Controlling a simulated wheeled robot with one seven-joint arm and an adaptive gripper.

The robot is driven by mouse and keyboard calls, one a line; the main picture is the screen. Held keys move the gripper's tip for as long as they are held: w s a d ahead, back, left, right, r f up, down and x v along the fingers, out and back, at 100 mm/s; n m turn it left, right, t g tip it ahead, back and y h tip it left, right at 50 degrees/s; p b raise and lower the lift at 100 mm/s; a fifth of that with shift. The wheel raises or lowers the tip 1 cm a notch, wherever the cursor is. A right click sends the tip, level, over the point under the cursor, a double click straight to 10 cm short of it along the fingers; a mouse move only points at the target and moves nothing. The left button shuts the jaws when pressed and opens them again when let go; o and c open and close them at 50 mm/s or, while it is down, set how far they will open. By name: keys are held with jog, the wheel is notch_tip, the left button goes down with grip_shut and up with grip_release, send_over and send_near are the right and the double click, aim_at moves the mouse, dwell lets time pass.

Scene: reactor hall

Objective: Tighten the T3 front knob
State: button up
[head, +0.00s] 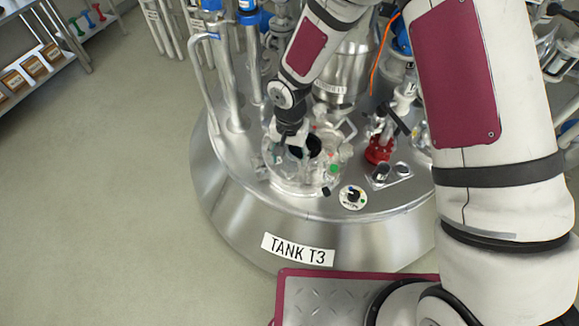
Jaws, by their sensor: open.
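The round steel tank (215,195) carries the label TANK T3 (297,249) on its front side. On its top near the front is a round port (300,185) with a dark opening, ringed by several small clamps or knobs. Which of these is the front knob I cannot tell for sure. A small black piece (326,190) shows at the port's front right edge. My gripper (290,148) is open and points down over the back left part of the port. It hides some of the ring, and its contact with any knob cannot be made out.
A white dial with a black knob (353,196), a small switch plate (390,175) and a red fitting (379,151) sit right of the port. Pipes and a steel vessel (343,75) rise behind. A shelf (30,60) stands at far left. The floor at left is clear.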

aim_at(289, 166)
jog(key=n, duration=0.8)
jog(key=shift+n+p, duration=0.3)
jog(key=n, duration=0.4)
jog(key=n+p, duration=0.1)
jog(key=n, duration=0.3)
notch_tip(289, 166, down, 6)
jog(key=b, duration=0.5)
